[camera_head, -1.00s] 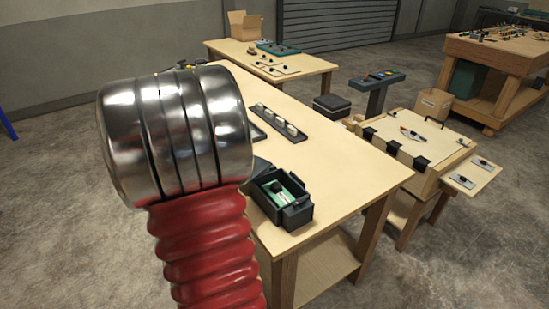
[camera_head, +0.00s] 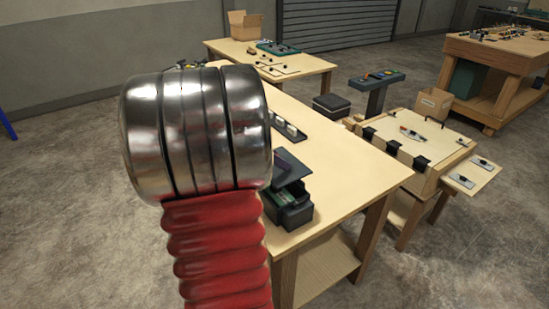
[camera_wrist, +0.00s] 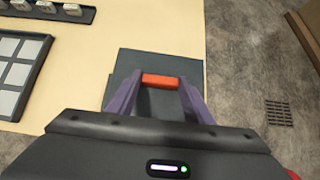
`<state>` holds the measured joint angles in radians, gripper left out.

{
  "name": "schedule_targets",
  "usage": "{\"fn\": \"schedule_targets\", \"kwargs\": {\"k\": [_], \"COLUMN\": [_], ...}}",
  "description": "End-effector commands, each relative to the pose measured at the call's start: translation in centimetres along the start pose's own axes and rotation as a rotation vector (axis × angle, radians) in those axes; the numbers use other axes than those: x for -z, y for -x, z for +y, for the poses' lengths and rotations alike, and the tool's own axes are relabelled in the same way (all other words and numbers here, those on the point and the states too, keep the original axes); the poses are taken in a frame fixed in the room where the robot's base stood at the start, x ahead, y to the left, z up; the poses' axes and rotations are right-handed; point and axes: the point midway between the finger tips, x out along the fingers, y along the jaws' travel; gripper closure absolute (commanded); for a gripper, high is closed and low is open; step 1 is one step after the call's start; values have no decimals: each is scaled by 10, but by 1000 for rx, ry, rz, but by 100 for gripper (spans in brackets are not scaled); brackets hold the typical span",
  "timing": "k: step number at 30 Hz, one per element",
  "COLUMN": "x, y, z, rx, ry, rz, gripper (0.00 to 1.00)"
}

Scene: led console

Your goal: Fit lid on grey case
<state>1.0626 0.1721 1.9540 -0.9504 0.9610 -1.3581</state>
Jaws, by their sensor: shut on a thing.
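The grey case (camera_head: 296,215) stands on the near end of the long wooden table, open at the top, with something green showing inside. The dark grey lid (camera_head: 291,176) hangs above it, tilted in the picture, with a gap at the near side. My arm hides the left part of both. In the wrist view, my gripper (camera_wrist: 158,82) has its purple fingers shut on the orange-red handle of the lid (camera_wrist: 135,62). The case is hard to tell from the lid in that view.
A dark rack (camera_head: 290,129) with pale blocks lies farther along the table. A grey-panelled tray (camera_wrist: 20,68) lies left of the lid in the wrist view. The table's right part (camera_head: 350,165) is clear. A side bench (camera_head: 425,145) with a tool stands to the right.

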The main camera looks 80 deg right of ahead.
Motion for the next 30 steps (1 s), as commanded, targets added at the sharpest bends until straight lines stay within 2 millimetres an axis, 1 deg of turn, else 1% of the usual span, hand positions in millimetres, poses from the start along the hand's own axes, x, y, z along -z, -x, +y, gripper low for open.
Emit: {"fn": "schedule_targets", "kwargs": {"k": [18,24,30], "x": [37,43,43], "y": [-36,-42,-42], "z": [0,0,0], "rx": [0,-1,-2], "ry": [2,2,2], "rz": [1,1,1], "gripper": [79,79,79]}}
